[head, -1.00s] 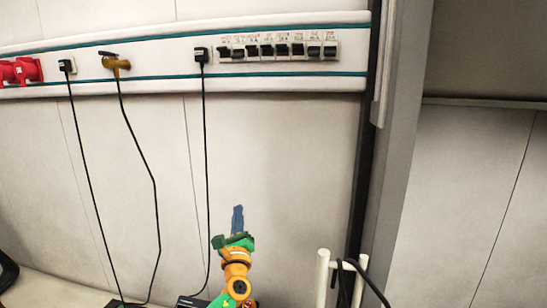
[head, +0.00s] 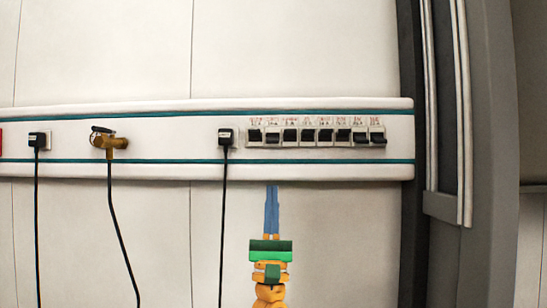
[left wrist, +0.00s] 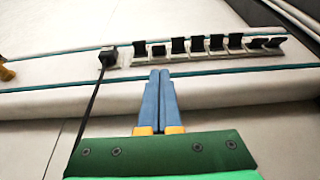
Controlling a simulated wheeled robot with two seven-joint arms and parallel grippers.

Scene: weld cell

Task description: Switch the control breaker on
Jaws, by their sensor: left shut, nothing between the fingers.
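A row of several black breaker switches (head: 316,136) sits in a white panel on the wall rail, under small red labels too small to read. The second lever from the left (head: 273,139) and the two at the right end hang lower than the others. The row also shows in the left wrist view (left wrist: 197,45). My left gripper (head: 272,188) points up just below the rail, under the left part of the row. Its blue fingers are shut and empty; in the left wrist view the fingertips (left wrist: 160,72) appear just below the breakers. My right gripper is out of view.
A black plug (head: 225,137) with a hanging cable is just left of the breakers. A brass valve (head: 109,143) with a hose and another plug (head: 38,140) are farther left. A grey post (head: 480,160) stands at the right. The wall below the rail is mostly clear.

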